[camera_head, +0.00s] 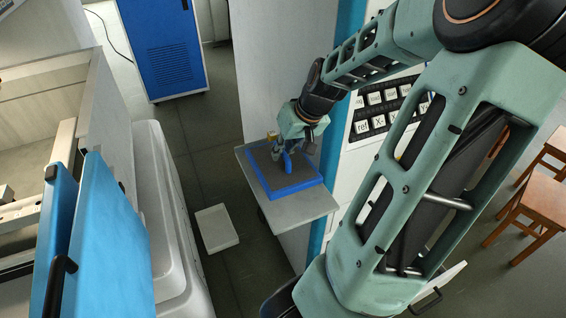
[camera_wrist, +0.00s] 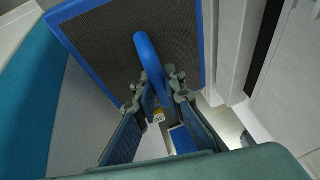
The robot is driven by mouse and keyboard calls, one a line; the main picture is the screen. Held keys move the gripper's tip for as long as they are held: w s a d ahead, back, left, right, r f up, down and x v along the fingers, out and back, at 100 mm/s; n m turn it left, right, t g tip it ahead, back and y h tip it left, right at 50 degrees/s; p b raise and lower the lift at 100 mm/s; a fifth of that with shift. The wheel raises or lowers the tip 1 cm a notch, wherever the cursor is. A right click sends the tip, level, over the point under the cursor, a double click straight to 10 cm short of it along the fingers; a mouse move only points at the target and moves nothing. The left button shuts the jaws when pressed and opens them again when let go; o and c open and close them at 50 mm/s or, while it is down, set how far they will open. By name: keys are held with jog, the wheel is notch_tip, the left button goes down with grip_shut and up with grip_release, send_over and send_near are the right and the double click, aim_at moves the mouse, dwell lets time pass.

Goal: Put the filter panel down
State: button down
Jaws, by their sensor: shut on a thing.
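The filter panel (camera_head: 297,191) is a dark square pad in a blue frame with a curved blue handle. In the head view it is at or just above a small grey shelf (camera_head: 308,208) that juts from the white machine; I cannot tell if it touches. My gripper (camera_head: 284,152) is above the panel, shut on the handle. In the wrist view the panel (camera_wrist: 105,50) fills the upper part, and the fingers (camera_wrist: 160,92) close on the lower end of its handle (camera_wrist: 148,52). The arm hides little of the panel.
The white machine with a labelled keypad (camera_head: 383,105) stands right of the shelf. A blue cabinet (camera_head: 165,45) stands at the back. A white slab (camera_head: 216,228) lies on the dark floor. A pale machine with blue doors (camera_head: 100,240) is at left, wooden stools (camera_head: 535,200) at right.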

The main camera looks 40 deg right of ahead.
aim_at(283, 162)
jog(key=shift+s+d+f+b, duration=0.1)
jog(key=shift+f+b, duration=0.05)
jog(key=shift+f, duration=0.8)
jog(key=shift+d+f+b, duration=0.1)
jog(key=shift+f+b, duration=0.05)
jog(key=shift+f, duration=0.75)
jog(key=shift+f, duration=0.15)
jog(key=c, duration=2)
grip_release()
jog(key=p+v, duration=0.5)
jog(key=v, duration=0.7)
